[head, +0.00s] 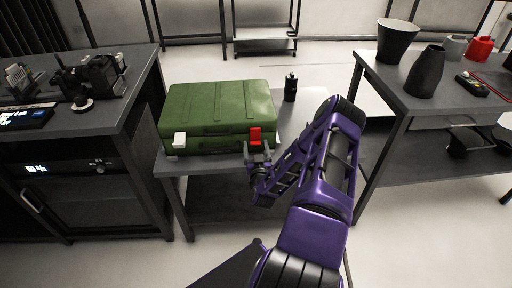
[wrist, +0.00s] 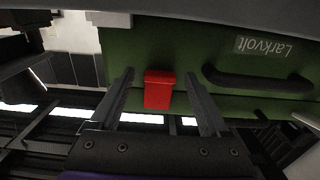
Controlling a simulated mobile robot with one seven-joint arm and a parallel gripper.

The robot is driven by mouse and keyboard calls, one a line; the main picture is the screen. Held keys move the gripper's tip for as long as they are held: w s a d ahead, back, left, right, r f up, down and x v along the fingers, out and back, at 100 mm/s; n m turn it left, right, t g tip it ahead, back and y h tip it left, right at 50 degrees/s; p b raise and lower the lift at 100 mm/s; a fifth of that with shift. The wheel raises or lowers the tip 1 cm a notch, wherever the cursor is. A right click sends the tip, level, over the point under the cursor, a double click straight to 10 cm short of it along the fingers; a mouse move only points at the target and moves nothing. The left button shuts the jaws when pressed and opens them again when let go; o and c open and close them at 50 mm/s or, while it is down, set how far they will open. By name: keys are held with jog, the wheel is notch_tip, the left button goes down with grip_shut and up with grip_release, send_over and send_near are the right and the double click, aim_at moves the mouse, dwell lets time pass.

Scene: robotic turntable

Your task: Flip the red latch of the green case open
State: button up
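The green case (head: 218,112) lies closed on a small grey table, and its front face shows in the wrist view (wrist: 180,50) with a dark handle (wrist: 255,80). The red latch (head: 255,135) is at the right end of the case's front. A white latch (head: 179,140) is at the left end. My gripper (head: 258,150) is right at the red latch. In the wrist view, my gripper (wrist: 160,95) is open, with one finger on each side of the red latch (wrist: 158,90). I see gaps between the latch and both fingers.
A black bottle (head: 290,88) stands on the small table (head: 185,166) right of the case. A dark bench (head: 90,118) with machines is at left. A grey table (head: 420,100) with dark vessels and a red container (head: 480,48) is at right.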

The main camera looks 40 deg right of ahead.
aim_at(255, 142)
grip_shut()
jog(key=shift+r, duration=0.1)
jog(key=r+g+p, duration=0.1)
jog(key=p, duration=0.1)
jog(key=s+g+y+p, duration=0.1)
jog(key=p, duration=0.2)
jog(key=shift+a+r+y, duration=0.3)
jog(key=shift+a+r, duration=0.05)
jog(key=r+g+y+p, duration=0.1)
jog(key=g+p, duration=0.1)
jog(key=s+r+g+y+p, duration=0.1)
jog(key=g+p, duration=0.1)
jog(key=shift+s+a+p, duration=0.15)
jog(key=shift+a+p, duration=0.15)
jog(key=shift+a, duration=0.05)
jog(key=shift+s+a+r+g+y+p, duration=0.15)
jog(key=shift+r+g+y, duration=0.55)
jog(key=shift+g, duration=0.4)
jog(key=shift+d+r+g+y+p, duration=0.15)
jog(key=shift+r+g+y, duration=0.3)
jog(key=shift+g+y, duration=0.5)
jog(key=shift+s+a+r+g+y+p, duration=0.15)
jog(key=shift+r+g+y, duration=0.45)
jog(key=shift+g, duration=0.65)
jog(key=shift+w, duration=0.1)
